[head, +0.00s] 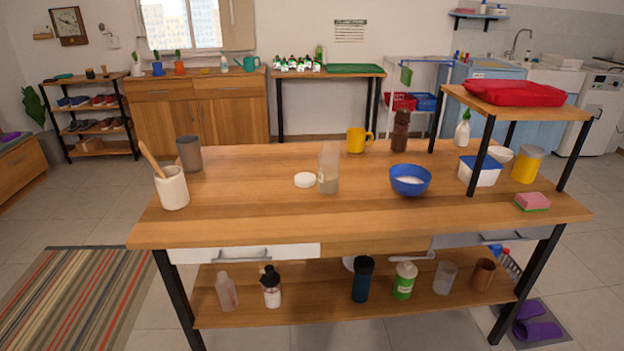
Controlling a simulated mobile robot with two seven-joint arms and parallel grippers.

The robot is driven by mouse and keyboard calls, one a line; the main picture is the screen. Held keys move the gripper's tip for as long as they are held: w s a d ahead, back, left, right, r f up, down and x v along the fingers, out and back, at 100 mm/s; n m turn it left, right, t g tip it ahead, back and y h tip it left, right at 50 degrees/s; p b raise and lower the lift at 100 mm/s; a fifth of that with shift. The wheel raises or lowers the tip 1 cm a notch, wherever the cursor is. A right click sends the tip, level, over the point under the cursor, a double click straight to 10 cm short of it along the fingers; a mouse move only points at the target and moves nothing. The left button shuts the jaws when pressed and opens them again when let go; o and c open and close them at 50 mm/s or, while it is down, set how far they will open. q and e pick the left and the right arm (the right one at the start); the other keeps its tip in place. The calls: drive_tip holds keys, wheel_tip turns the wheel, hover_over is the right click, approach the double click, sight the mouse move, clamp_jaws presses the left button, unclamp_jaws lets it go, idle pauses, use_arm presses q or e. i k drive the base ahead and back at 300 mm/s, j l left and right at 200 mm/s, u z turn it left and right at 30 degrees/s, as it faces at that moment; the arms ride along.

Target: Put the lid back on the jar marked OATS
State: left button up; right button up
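A tall clear jar (329,168) stands upright near the middle of the wooden table, with pale contents in its lower part. Its top looks uncovered. I cannot read any marking on it. A round white lid (305,180) lies flat on the table just left of the jar, apart from it. Neither of my grippers shows in the head view.
A blue bowl (410,180) with white contents stands right of the jar, with a yellow mug (357,140) and brown dispenser (400,131) behind. A white crock (172,188) and grey cup (189,154) stand left. A raised shelf (520,103) covers the right end. The front middle is clear.

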sight(329, 161)
drive_tip(key=i+l+z, duration=0.1)
drive_tip(key=i, duration=0.45)
drive_tip(key=i+l+z, duration=0.15)
drive_tip(key=i, duration=0.4)
drive_tip(key=l, duration=0.1)
